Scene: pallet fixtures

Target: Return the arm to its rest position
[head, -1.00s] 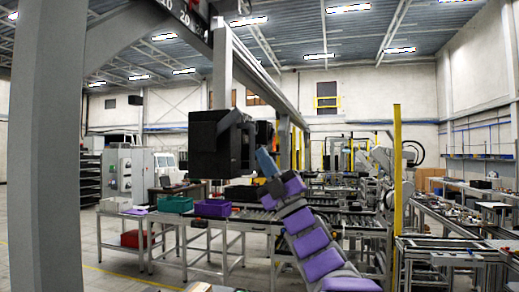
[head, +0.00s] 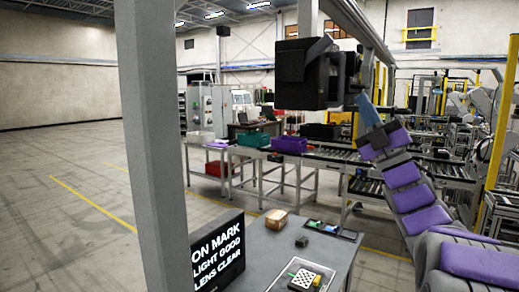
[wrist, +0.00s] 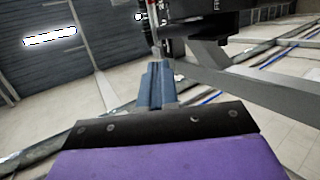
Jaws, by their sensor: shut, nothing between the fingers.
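My arm, with purple pads, reaches up from the lower right of the head view. My gripper (head: 363,100) is blue and sits at its raised end, just right of and below a black box-shaped unit (head: 303,78) hung from a grey beam. I cannot tell the exact gap between them. In the wrist view my gripper (wrist: 155,68) points upward, its fingers together with nothing between them. Dark equipment (wrist: 200,18) shows above and right of the fingertips.
A grey post (head: 152,130) stands close on the left. Behind is a conveyor with green (head: 254,139) and purple (head: 289,145) bins. The left floor is open.

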